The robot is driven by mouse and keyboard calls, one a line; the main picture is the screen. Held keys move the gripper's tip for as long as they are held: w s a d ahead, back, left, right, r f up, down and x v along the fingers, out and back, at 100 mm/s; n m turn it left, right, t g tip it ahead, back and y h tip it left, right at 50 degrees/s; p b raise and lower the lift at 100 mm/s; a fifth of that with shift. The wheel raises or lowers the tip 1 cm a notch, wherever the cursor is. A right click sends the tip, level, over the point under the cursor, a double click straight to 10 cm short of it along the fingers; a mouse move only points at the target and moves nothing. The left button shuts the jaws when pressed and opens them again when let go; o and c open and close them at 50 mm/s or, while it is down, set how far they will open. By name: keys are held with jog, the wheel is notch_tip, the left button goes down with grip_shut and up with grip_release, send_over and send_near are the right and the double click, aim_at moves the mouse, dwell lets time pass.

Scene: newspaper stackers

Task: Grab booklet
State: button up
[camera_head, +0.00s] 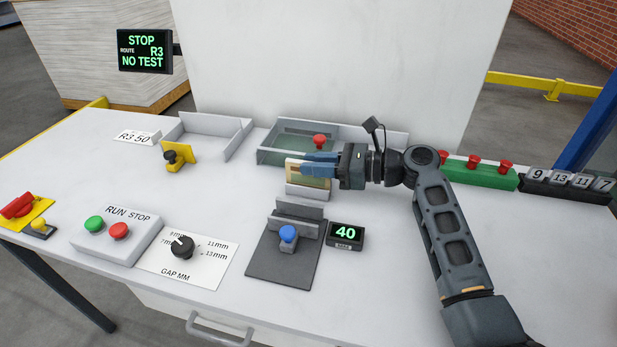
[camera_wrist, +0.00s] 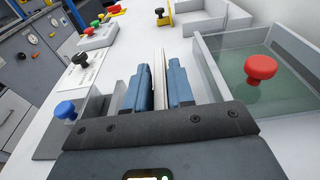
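The booklet (camera_head: 294,171) is a thin, pale, upright piece with a tan face, standing at a small grey holder (camera_head: 307,191) near the middle of the table. My gripper (camera_head: 312,164) reaches it from the right, with blue fingers on either side of it. In the wrist view the pale booklet edge (camera_wrist: 158,75) runs between my two blue fingers (camera_wrist: 160,88), very close to both. I cannot tell whether the fingers press on it. Its lower part is partly hidden by the holder.
A clear-walled tray (camera_head: 272,146) with a red knob (camera_head: 319,141) stands just behind my gripper. An open grey tray (camera_head: 232,144) is to the left. A dark plate (camera_head: 272,266) with a blue knob (camera_head: 288,234) is in front.

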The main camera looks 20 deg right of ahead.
grip_shut()
jog(key=shift+r, duration=0.1)
